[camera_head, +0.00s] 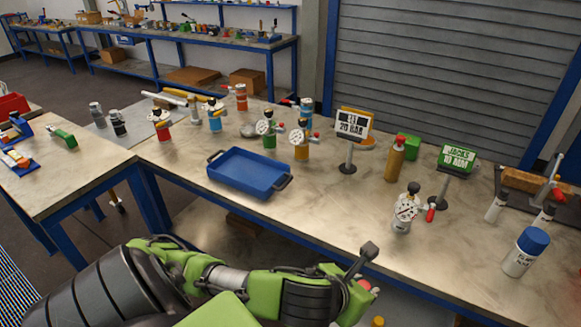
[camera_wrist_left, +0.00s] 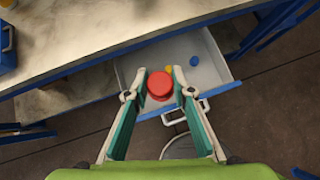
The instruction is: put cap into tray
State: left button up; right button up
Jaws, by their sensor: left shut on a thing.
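The cap is a round red piece (camera_wrist_left: 160,84), held between the fingertips of my left gripper (camera_wrist_left: 160,87) in the left wrist view. In the head view a bit of red (camera_head: 366,285) shows at my left gripper (camera_head: 369,280), at the bottom, in front of the table's near edge. The gripper is shut on the cap above an open drawer. The tray is blue with dark handles (camera_head: 234,180) and stands on the table, up and left of the gripper. It looks empty. My right gripper is out of view.
The open drawer (camera_wrist_left: 209,66) holds a blue piece (camera_wrist_left: 194,61) and a yellow piece. Several gauged vessels stand behind the tray; another vessel (camera_head: 405,212), signs and a blue-capped bottle (camera_head: 526,252) stand to the right. The table between tray and front edge is clear.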

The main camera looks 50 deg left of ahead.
aim_at(255, 176)
jog(key=i+j, duration=0.1)
jog(key=j, duration=0.35)
jog(key=j+u, duration=0.15)
jog(key=j, duration=0.3)
jog(key=i+j, duration=0.15)
jog(key=j, duration=0.3)
jog(key=i+j+u, duration=0.15)
jog(key=j, duration=0.75)
jog(key=i+u, duration=0.05)
